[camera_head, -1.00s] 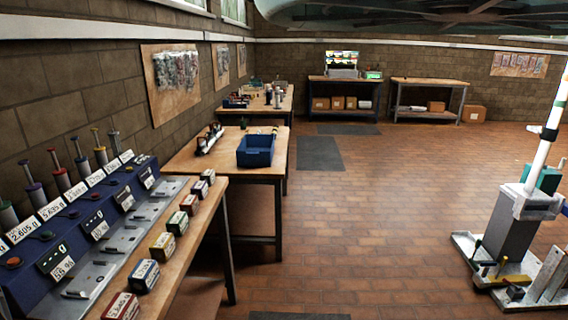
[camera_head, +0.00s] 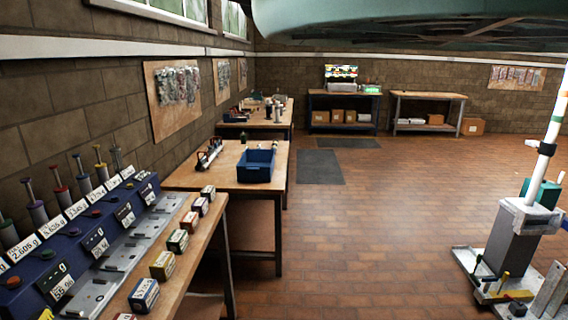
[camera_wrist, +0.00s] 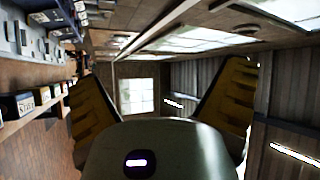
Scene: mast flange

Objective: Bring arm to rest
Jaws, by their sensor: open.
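My gripper (camera_wrist: 165,100) shows in the wrist view with its two dark and yellow fingers spread wide apart. Nothing is between the fingers. Beyond them are a bright window, the ceiling and the walls, and the picture is turned on its side. Shelves or a bench with labelled boxes (camera_wrist: 18,104) show at the left of the wrist view. My gripper and arm do not show in the head view.
A bench (camera_head: 205,240) along the left wall holds a blue console (camera_head: 75,235) and several small labelled boxes (camera_head: 144,295). Behind it a table (camera_head: 225,178) carries a blue bin (camera_head: 256,165). A mast stand (camera_head: 515,240) is at the right. The brick floor (camera_head: 370,230) between is clear.

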